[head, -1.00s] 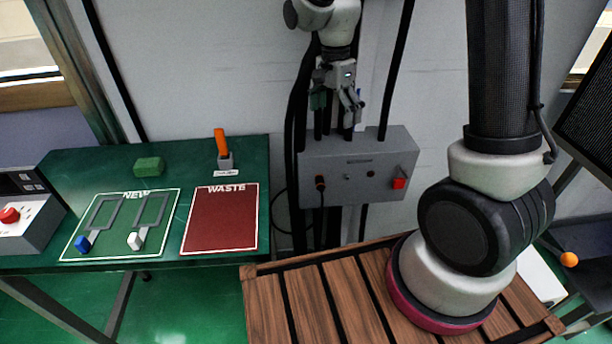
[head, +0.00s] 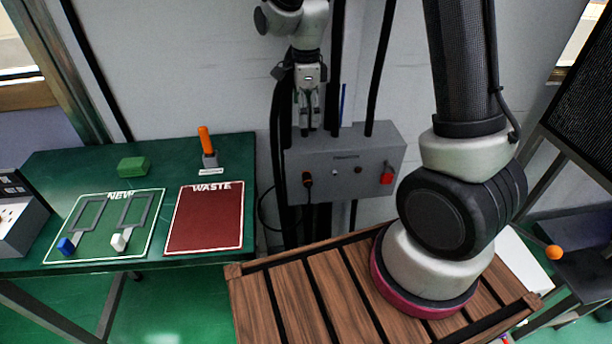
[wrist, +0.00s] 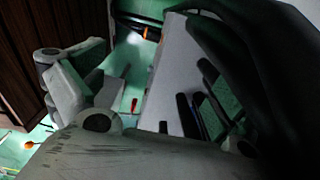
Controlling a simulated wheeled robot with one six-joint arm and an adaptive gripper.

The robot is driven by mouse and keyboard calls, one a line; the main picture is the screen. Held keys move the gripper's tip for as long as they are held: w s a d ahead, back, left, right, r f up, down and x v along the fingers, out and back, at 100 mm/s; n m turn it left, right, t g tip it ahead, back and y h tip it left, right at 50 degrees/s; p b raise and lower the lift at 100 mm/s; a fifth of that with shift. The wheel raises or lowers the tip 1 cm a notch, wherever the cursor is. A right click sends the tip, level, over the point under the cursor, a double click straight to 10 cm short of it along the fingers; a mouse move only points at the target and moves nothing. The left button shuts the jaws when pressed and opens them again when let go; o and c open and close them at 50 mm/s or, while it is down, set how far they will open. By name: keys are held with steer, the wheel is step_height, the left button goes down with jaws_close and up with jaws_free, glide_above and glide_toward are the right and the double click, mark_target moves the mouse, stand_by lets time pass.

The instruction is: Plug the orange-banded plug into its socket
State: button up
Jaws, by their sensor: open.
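The orange-banded plug (head: 307,180) shows at the left of the front face of the grey wall box (head: 350,160), with a dark cable hanging below it. I cannot tell whether it is seated in a socket or only rests against the face. My gripper (head: 306,122) is open, fingers pointing down, just above the left part of the box's top and apart from the plug. In the wrist view the grey box (wrist: 172,75) lies between dark finger parts, and a small orange spot, possibly the plug's band, shows near the top.
The box also carries a red switch (head: 387,174) and a small round fitting. Dark vertical conduits run up the wall behind it. A green table (head: 80,165) at left holds a red WASTE mat (head: 205,220), an orange-handled tool (head: 205,142) and a green block (head: 133,167).

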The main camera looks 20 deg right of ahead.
step_height(320, 180, down, 7)
stand_by(0.8)
step_height(320, 180, up, 10)
steer(key=s+d+r+n+t, duration=0.1)
steer(key=s+d+r+n, duration=0.3)
steer(key=s, duration=0.4)
steer(key=s+d+r+n+t, duration=0.2)
steer(key=s+d+r+n, duration=0.2)
steer(key=s+r+n, duration=0.2)
steer(key=s+d+r+n+t, duration=0.1)
steer(key=s+d+r+n, duration=0.4)
steer(key=s+n, duration=0.5)
steer(key=shift+s, duration=0.3)
steer(key=shift+d, duration=0.1)
stand_by(2.0)
